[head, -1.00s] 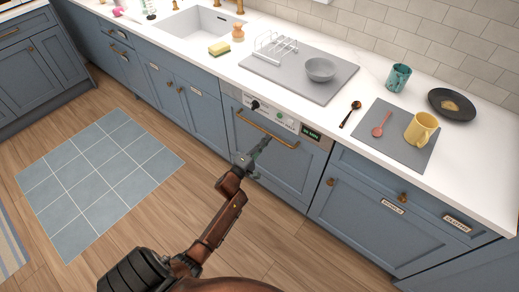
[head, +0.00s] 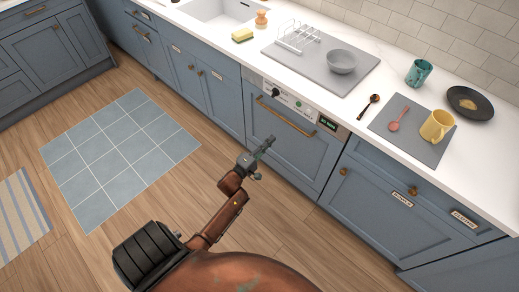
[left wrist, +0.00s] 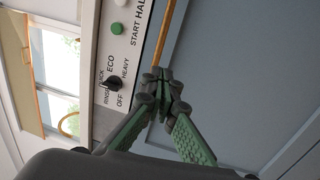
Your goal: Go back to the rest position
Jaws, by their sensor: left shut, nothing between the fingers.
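My left gripper (head: 266,146) is in front of the dishwasher door (head: 285,155), below its brass bar handle (head: 286,116). Its fingers are shut with nothing between them. In the left wrist view, the closed fingertips (left wrist: 162,82) point toward the handle (left wrist: 164,35) and the door panel; whether they touch the handle cannot be told there. The dishwasher door is shut, with its control panel (head: 291,98) above the handle. The panel's dial (left wrist: 114,84) shows close in the left wrist view. My right gripper is not in view.
The counter above holds a grey mat (head: 320,75) with a rack and bowl, a teal mug (head: 418,73), a yellow mug (head: 437,126), a dark plate (head: 470,103) and spoons. Blue cabinets run along both sides. A tiled mat (head: 120,160) lies on open wooden floor at left.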

